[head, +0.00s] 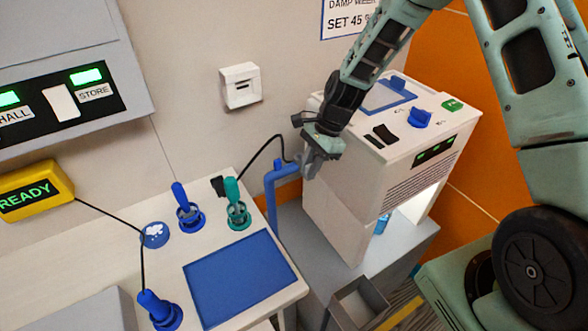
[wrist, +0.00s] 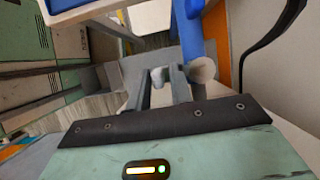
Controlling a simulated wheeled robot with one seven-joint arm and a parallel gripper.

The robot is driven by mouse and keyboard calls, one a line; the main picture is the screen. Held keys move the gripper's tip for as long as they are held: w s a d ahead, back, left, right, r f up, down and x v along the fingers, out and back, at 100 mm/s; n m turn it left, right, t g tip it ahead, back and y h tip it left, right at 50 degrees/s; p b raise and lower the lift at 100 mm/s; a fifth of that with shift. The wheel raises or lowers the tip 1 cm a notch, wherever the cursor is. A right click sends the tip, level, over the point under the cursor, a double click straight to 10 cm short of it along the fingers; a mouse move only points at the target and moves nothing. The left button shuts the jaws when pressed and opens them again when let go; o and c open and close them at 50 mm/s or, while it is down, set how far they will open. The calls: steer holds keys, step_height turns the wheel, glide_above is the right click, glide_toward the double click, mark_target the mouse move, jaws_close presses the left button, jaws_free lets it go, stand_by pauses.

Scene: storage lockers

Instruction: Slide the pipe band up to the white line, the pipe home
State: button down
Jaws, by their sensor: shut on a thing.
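The blue pipe (head: 272,196) rises beside the white machine and bends right near its top, toward my gripper. In the wrist view the blue pipe (wrist: 188,38) runs down to a pale grey round piece (wrist: 204,72), which looks like the pipe band around it. My gripper (head: 309,166) is at the right end of the pipe's bend, close against the machine. In the wrist view my gripper (wrist: 160,82) has its fingers closed on a small pale part, apparently the band's lug. I cannot make out the white line or whether the pipe is fully seated.
The white machine (head: 345,170) stands right of the pipe on a grey base, with a grey open bin (head: 358,303) in front. A white table (head: 235,310) with a blue mat and several blue and green tools is at left. A black cable (head: 262,150) hangs near the pipe.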

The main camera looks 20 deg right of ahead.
steer(key=shift+s+d+f, duration=0.15)
steer(key=shift+s+f, duration=0.05)
steer(key=shift+f, duration=0.25)
steer(key=shift+s+d+f, duration=0.15)
steer(key=shift+s+f, duration=0.05)
steer(key=shift+f, duration=0.2)
steer(key=c, duration=1.6)
jaws_free()
steer(key=shift+c, duration=0.2)
steer(key=shift+w+a+r+p, duration=0.1)
steer(key=shift+w+r+p, duration=0.05)
steer(key=shift+r+p, duration=1.15)
steer(key=shift+w+a+r+p, duration=0.1)
steer(key=shift+w+r+p, duration=0.05)
steer(key=shift+r+p, duration=1.1)
steer(key=shift+r+b, duration=0.2)
steer(key=shift+b, duration=0.1)
